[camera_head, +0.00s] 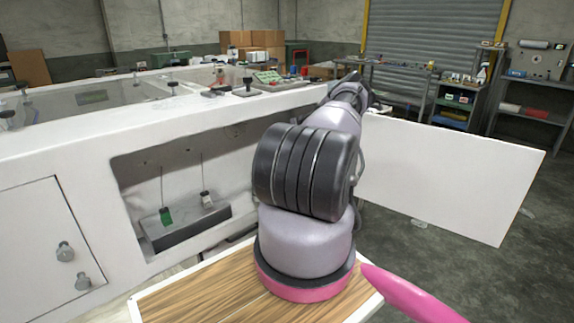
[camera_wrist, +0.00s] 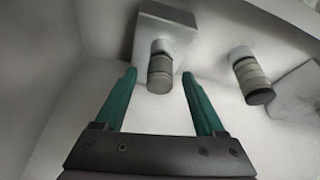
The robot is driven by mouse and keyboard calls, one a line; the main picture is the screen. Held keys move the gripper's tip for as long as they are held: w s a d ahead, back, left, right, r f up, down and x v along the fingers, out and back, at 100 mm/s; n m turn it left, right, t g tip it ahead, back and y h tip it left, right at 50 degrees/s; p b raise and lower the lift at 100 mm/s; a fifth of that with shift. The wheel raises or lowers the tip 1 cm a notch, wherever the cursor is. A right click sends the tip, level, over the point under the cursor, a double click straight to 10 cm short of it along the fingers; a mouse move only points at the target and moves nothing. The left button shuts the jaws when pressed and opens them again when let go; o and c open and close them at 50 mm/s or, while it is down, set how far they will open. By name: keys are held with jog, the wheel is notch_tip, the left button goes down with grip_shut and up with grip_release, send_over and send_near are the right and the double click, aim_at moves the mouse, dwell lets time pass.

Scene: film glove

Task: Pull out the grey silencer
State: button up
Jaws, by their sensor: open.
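In the wrist view, my gripper (camera_wrist: 159,76) is open, with a teal finger on each side. A grey ribbed cylinder (camera_wrist: 160,72), which looks like a silencer, is between the fingertips, with gaps on both sides. It sticks out of a pale grey block (camera_wrist: 172,29). A second, similar cylinder (camera_wrist: 251,78) with a darker end stands to the right, outside the fingers. I cannot tell for certain which one is the grey silencer. In the head view, my arm covers the gripper and its surroundings.
Pale walls surround the gripper closely in the wrist view. In the head view, a white cabinet (camera_head: 75,150) has an open recess (camera_head: 140,175) and fittings on its top. A white panel (camera_head: 450,175) stands at the right. The grey floor (camera_head: 520,270) beyond it is mostly clear.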

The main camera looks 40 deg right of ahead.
jog(key=shift+f, duration=0.1)
grip_shut()
jog(key=shift+r, duration=0.55)
dwell(0.5)
